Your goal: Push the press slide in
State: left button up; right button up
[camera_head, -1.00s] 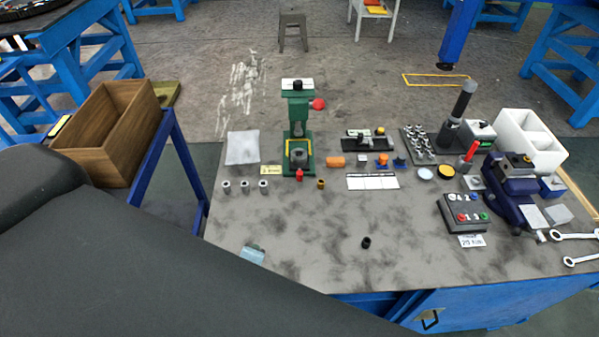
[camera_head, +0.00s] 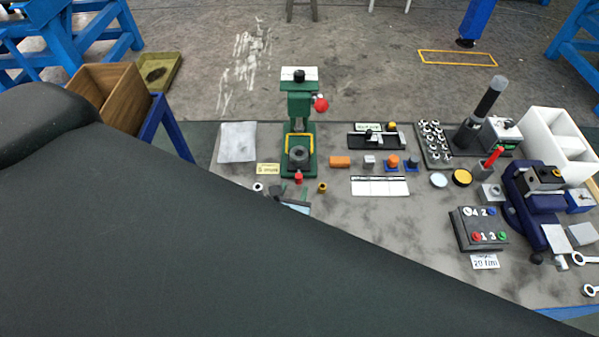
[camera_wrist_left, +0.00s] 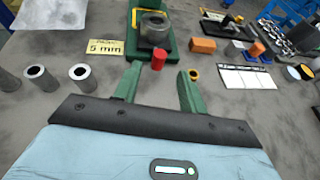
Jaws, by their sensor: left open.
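The green press (camera_head: 299,105) stands upright at the back of the table, with a red ball knob on its right side. A dark grey cylinder (camera_head: 298,156) sits low in it, near a yellow frame. A small red knob (camera_head: 298,178) sticks out at the front of the press base; it also shows in the left wrist view (camera_wrist_left: 158,59). My left gripper (camera_wrist_left: 160,72) is open and empty, its green fingers pointing at the press, with the red knob between and beyond their tips in that view. In the head view my left gripper (camera_head: 294,200) is mostly hidden by my arm.
Grey metal sleeves (camera_wrist_left: 36,75) stand left of the gripper. A brass ring (camera_head: 322,188) lies close right of the red knob. A "5 min" card (camera_head: 268,169) and an orange block (camera_head: 340,162) flank the press. A button box (camera_head: 478,229) stands farther right.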

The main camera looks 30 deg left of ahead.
aim_at(298, 179)
pick_arm(q)
jog(key=shift+b+x, duration=0.3)
jog(key=shift+x, duration=3.5)
grip_shut()
